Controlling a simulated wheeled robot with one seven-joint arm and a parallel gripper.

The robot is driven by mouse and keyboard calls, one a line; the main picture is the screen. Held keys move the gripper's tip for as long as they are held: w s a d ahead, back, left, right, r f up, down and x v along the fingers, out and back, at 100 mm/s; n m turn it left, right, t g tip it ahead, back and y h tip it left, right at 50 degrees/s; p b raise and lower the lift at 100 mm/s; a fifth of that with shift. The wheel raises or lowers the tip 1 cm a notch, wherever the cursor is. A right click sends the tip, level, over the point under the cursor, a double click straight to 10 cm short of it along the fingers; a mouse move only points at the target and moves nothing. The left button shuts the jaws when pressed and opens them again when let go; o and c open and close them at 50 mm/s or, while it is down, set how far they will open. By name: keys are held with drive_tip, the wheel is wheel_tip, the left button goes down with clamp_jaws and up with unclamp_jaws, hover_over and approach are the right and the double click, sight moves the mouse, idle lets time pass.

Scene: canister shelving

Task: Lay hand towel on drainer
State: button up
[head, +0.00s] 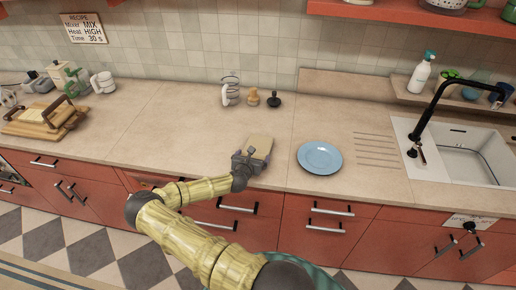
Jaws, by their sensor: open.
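A small flat beige piece (261,144), which looks like the folded hand towel, lies on the counter at the fingers of my gripper (252,158). My gripper is open and low over the counter near its front edge, at the near end of the beige piece. The fingers and the near end overlap in the picture, so I cannot tell whether they touch. The drainer (376,150) is a set of parallel grooves in the counter, just left of the sink, with nothing on it.
A blue plate (320,157) lies between my gripper and the drainer. The sink (462,152) with a black faucet (432,102) is at the right. A whisk in a mug (231,93) and two small stampers stand at the back. A wooden tray (46,121) is far left.

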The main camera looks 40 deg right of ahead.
drive_tip(key=c, duration=0.8)
drive_tip(key=shift+c, duration=0.3)
drive_tip(key=shift+r, duration=0.1)
wheel_tip(320, 180, up, 10)
drive_tip(key=b, duration=0.2)
drive_tip(key=shift+b, duration=0.35)
